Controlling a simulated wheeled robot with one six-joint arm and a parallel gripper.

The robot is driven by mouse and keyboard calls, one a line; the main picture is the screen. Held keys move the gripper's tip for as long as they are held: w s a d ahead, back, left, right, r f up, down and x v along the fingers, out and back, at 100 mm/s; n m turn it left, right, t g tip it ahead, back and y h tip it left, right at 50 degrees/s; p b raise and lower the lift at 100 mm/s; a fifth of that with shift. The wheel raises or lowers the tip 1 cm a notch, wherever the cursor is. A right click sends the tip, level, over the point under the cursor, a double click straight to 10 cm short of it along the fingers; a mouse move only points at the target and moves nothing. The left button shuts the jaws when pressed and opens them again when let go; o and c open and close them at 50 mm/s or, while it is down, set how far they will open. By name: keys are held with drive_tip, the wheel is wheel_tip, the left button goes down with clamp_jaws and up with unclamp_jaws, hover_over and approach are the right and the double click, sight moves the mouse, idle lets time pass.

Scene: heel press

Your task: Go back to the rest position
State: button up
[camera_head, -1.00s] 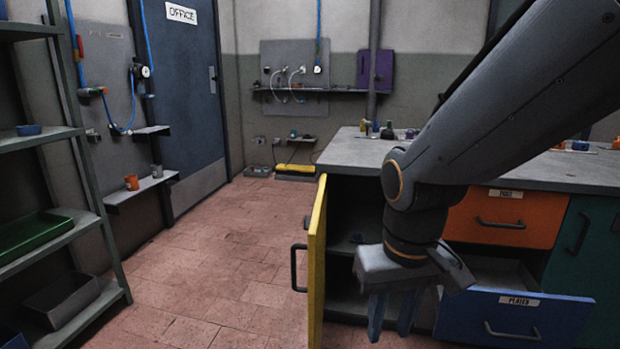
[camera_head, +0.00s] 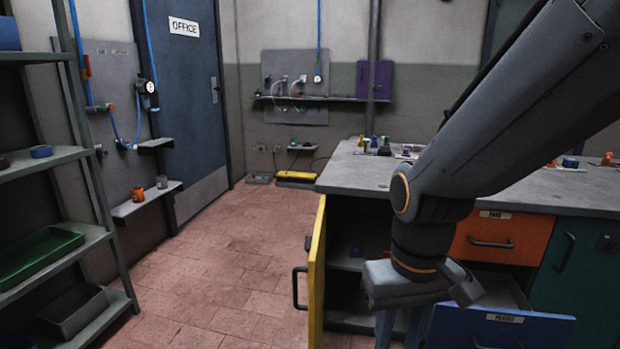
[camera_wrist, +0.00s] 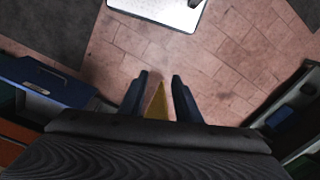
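My gripper (camera_head: 400,330) hangs down at the end of my bent arm in the head view, in front of the open cabinet; its fingertips run off the lower edge there. In the wrist view its two dark fingers (camera_wrist: 160,84) stand apart. A yellow strip, likely the open cabinet door (camera_wrist: 158,102), shows between and beyond them. I see nothing held. The yellow door (camera_head: 316,270) stands open just left of my gripper in the head view. The blue drawer (camera_head: 500,328) is pulled out to the right of my gripper.
A grey worktop (camera_head: 360,185) with small items lies behind my arm. An orange drawer (camera_head: 520,238) is shut beneath it. A shelf rack (camera_head: 95,240) with a green tray (camera_head: 38,252) stands at left. The tiled floor (camera_head: 220,270) between rack and cabinet is clear.

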drive_tip(key=d+r+m+p, duration=0.1)
drive_tip(key=d+r+p, duration=0.5)
drive_tip(key=p, duration=0.3)
drive_tip(key=shift+s+r+m+p, duration=0.15)
drive_tip(key=shift+s+m+p, duration=0.25)
